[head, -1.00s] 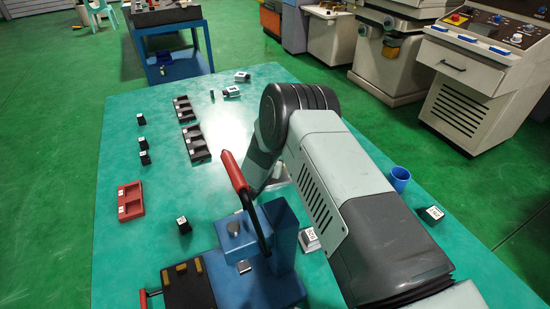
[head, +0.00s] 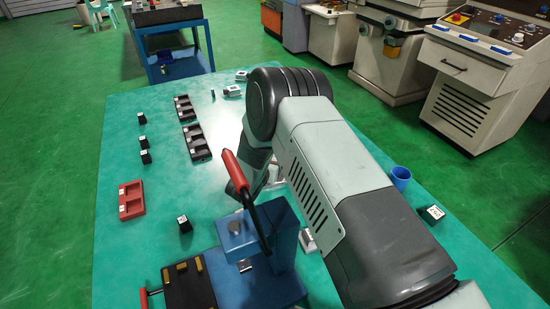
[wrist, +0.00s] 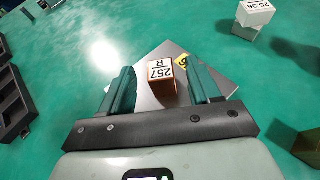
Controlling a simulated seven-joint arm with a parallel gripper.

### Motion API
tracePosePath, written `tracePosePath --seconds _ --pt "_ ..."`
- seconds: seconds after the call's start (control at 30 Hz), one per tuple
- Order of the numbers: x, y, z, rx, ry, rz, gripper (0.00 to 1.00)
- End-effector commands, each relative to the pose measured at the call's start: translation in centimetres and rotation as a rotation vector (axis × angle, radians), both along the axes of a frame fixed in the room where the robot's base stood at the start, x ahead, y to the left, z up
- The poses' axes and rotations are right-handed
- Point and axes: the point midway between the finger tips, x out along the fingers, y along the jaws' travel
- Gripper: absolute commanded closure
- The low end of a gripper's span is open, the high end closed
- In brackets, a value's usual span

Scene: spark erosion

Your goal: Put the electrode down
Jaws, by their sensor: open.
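The electrode, a small copper-brown block (wrist: 161,88) with a white top marked "257 R", shows in the wrist view. It stands on a grey metal plate (wrist: 147,101) that bears a yellow label. My gripper (wrist: 163,84) is open, with one green finger on each side of the block. The right finger is close to it, and a wider gap shows on the left. I cannot tell whether the right finger touches it. In the head view my arm hides the gripper and the electrode.
A white-topped block (wrist: 254,16) stands at upper right in the wrist view; a dark tray (wrist: 12,92) is at left. In the head view, a blue clamp fixture (head: 262,262), red tray (head: 131,199), black trays (head: 196,141) and blue cup (head: 400,177) stand on the green table.

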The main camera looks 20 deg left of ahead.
Motion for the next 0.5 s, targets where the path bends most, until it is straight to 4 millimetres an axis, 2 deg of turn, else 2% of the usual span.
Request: tracePosePath --seconds 0.1,0.2,0.5 --pt "-1.7 0.0 0.8 -0.001 0.000 0.002 0.38" --pt "-2.6 0.0 1.1 -0.001 -0.001 -0.001 0.38" --pt "-3.1 -0.1 1.4 0.000 -0.002 -0.003 0.38"
